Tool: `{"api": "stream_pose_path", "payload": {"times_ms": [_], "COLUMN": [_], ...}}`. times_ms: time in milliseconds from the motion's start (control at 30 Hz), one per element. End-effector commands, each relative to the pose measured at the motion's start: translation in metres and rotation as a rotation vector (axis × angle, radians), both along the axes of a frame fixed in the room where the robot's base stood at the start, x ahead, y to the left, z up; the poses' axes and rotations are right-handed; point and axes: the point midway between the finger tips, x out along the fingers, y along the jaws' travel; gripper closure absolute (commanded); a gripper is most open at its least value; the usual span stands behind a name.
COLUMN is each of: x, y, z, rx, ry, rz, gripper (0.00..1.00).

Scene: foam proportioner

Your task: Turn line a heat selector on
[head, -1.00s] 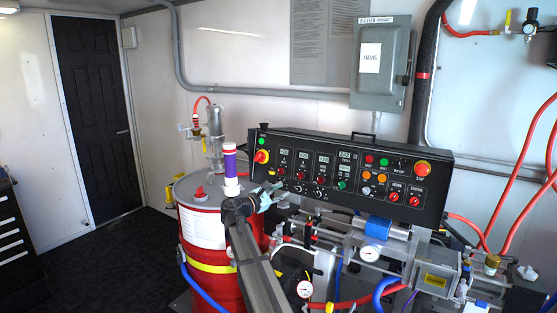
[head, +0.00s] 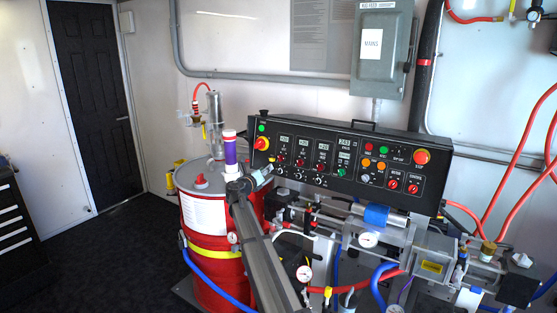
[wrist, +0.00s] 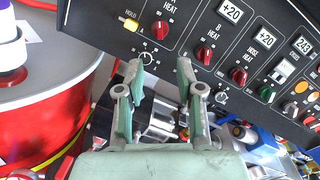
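The black control panel (head: 345,165) carries a row of heat controls. In the wrist view, a red knob (wrist: 160,30) sits under the label A HEAT, and below it is a small black selector (wrist: 147,58) ringed by white marks, with a letter A above. I cannot tell for certain which of these is the line A heat selector. My gripper (wrist: 158,70) is open and empty, its green-grey fingers spread below the panel, with the small selector near the left fingertip. Contact cannot be made out. In the head view, my gripper (head: 262,178) is at the panel's lower left.
B HEAT (wrist: 204,55) and HOSE HEAT (wrist: 238,76) knobs lie to the right. A yellow-white HOLD button (wrist: 127,20) is at upper left. A red drum (head: 212,265) with a purple-and-white cylinder (head: 230,155) stands left. Pumps, gauges and hoses (head: 380,285) crowd below the panel.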

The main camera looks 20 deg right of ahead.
Motion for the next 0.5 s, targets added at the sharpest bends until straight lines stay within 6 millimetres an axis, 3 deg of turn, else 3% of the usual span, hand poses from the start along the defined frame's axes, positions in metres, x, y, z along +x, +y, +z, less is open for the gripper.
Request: {"api": "stream_pose_path", "payload": {"times_ms": [100,500], "x": [0.02,0.069], "y": [-0.02,-0.077], "z": [0.003,0.002], "rx": [0.001,0.002], "ry": [0.001,-0.001], "rz": [0.0,0.0], "gripper": [0.63,0.63]}}
